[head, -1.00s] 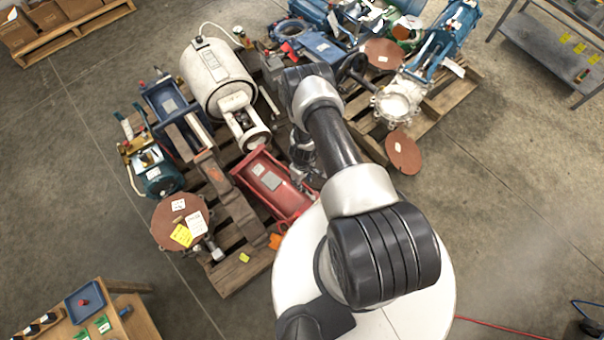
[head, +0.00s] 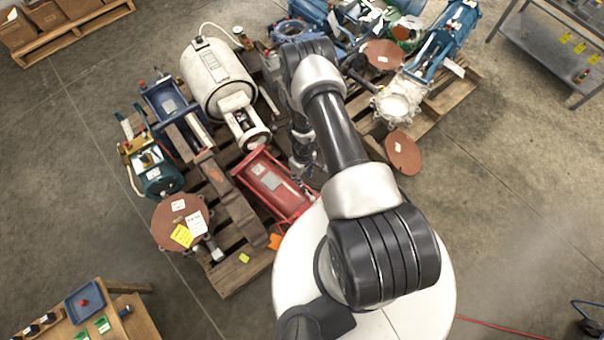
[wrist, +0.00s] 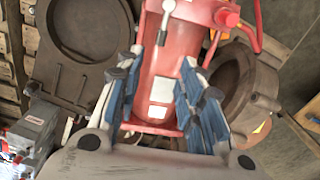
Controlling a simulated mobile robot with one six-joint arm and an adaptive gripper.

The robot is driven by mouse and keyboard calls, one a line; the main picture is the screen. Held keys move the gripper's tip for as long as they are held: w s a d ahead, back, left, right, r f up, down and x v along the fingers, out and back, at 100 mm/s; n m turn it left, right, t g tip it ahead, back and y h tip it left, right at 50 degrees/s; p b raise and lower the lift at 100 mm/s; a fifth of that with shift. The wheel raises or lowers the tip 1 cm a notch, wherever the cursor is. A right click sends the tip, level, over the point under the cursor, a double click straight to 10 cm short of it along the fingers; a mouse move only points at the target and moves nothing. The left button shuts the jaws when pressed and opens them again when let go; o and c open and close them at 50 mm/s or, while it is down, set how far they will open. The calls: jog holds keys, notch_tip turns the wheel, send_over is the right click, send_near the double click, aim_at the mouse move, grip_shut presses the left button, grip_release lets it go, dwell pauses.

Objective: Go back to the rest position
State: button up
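My gripper (wrist: 162,60) shows in the wrist view with its two blue-padded fingers apart. Nothing is held between them. A red cylinder-shaped part (wrist: 175,50) lies beyond the fingers, with a pale label on it; I see no contact with it. The arm is bent out over the left pallet (head: 240,270).
The left pallet also bears a white tank (head: 212,75), a blue-green motor (head: 160,178) and a brown disc (head: 180,220). A second loaded pallet (head: 430,122) stands at upper right. A wooden table (head: 130,318) is at lower left.

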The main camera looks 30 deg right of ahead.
dwell(0.3)
jog(key=w+a+r+t+y, duration=0.1)
jog(key=w+a+r, duration=0.2)
jog(key=w+r, duration=0.7)
jog(key=w+a+r+t+y, duration=0.1)
jog(key=w+a+r+t, duration=0.15)
jog(key=r, duration=1.35)
jog(key=a+r, duration=0.3)
jog(key=r, duration=1)
jog(key=s+a+r+m, duration=0.1)
jog(key=s+a+r, duration=0.1)
jog(key=s+r, duration=0.55)
jog(key=s+a+r, duration=0.1)
jog(key=s+r, duration=0.3)
jog(key=r, duration=0.6)
jog(key=s+d+r+m+h, duration=0.1)
jog(key=s+r, duration=0.2)
jog(key=s, duration=0.5)
jog(key=s+d+r+m+t+h, duration=0.1)
jog(key=s+d+r+m, duration=0.1)
jog(key=s, duration=0.7)
jog(key=shift+s+r, duration=0.2)
jog(key=shift+r, duration=0.25)
